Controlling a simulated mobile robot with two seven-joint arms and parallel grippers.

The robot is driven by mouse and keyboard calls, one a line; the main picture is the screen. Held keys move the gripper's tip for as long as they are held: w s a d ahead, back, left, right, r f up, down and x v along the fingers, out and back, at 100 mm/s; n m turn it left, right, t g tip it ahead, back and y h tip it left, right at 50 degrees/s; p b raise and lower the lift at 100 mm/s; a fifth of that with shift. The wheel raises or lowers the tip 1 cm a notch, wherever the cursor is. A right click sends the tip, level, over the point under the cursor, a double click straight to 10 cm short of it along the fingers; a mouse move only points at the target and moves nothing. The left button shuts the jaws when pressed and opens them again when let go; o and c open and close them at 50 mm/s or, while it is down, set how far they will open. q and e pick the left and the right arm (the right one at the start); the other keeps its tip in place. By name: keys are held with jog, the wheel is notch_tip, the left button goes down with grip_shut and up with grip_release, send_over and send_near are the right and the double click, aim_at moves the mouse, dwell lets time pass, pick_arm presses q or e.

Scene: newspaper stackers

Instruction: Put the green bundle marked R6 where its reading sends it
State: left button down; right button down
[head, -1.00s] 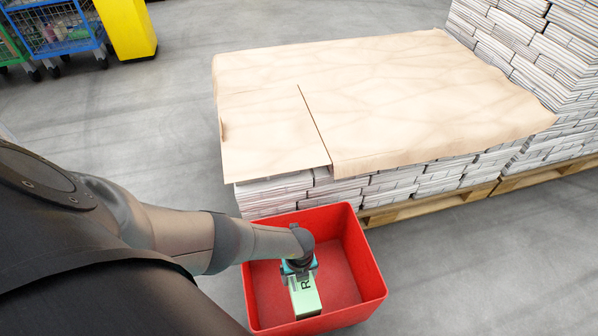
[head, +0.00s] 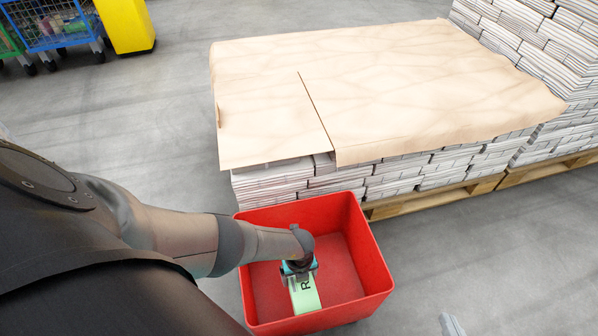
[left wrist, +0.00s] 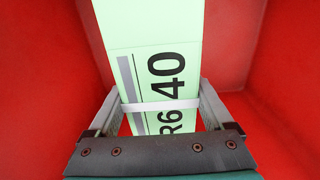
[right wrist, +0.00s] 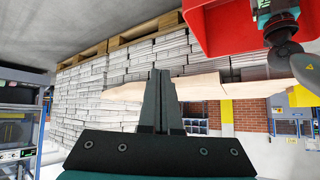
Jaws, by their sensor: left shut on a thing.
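The green bundle (head: 305,293) is down inside a red bin (head: 376,262). My left gripper (head: 298,268) is shut on it, reaching in from above. In the left wrist view the bundle (left wrist: 150,35) is pale green with a white band, a grey stripe and the print "R6" and "40". Red walls surround it there; whether it touches the floor of the bin I cannot tell. My right gripper (right wrist: 160,80) has its fingers together and empty in the right wrist view; a grey tip of it (head: 451,325) shows at the bottom right of the head view.
Behind the bin stands a wide newspaper stack on a wooden pallet (head: 430,203), topped with brown paper sheets (head: 400,90). A taller stack (head: 570,60) is at right. A yellow block (head: 125,25) and a blue wire cart (head: 50,25) stand far left. Floor right of the bin is clear.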

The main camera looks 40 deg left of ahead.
pick_arm(q)
jog(key=shift+w+f, duration=0.1)
jog(key=shift+f, duration=0.15)
pick_arm(e)
jog(key=shift+w+a+t, duration=0.25)
jog(key=shift+a+t, duration=0.15)
jog(key=shift+a, duration=0.15)
jog(key=shift+a+y, duration=0.1)
jog(key=shift+y, duration=0.2)
pick_arm(q)
jog(key=shift+f+b, duration=0.35)
jog(key=shift+b, duration=0.2)
jog(key=shift+f+b, duration=0.45)
jog(key=shift+f, duration=0.05)
jog(key=shift+f+b, duration=0.95)
pick_arm(e)
jog(key=shift+s+a+r+m+t+y, duration=0.15)
jog(key=shift+a+r+t+y, duration=0.35)
jog(key=shift+a+t, duration=0.4)
jog(key=shift+a+r+m+t+y, duration=0.1)
jog(key=shift+a+r+t+y, duration=0.45)
jog(key=shift+t, duration=0.6)
jog(key=shift+s+a+r+m+t+y, duration=0.15)
jog(key=shift+a+r+t+y, duration=0.2)
jog(key=shift+a+r+t, duration=0.55)
jog(key=shift+w+d+f, duration=0.1)
jog(key=shift+w+f, duration=0.05)
jog(key=shift+f, duration=0.1)
pick_arm(q)
jog(key=shift+f, duration=0.6)
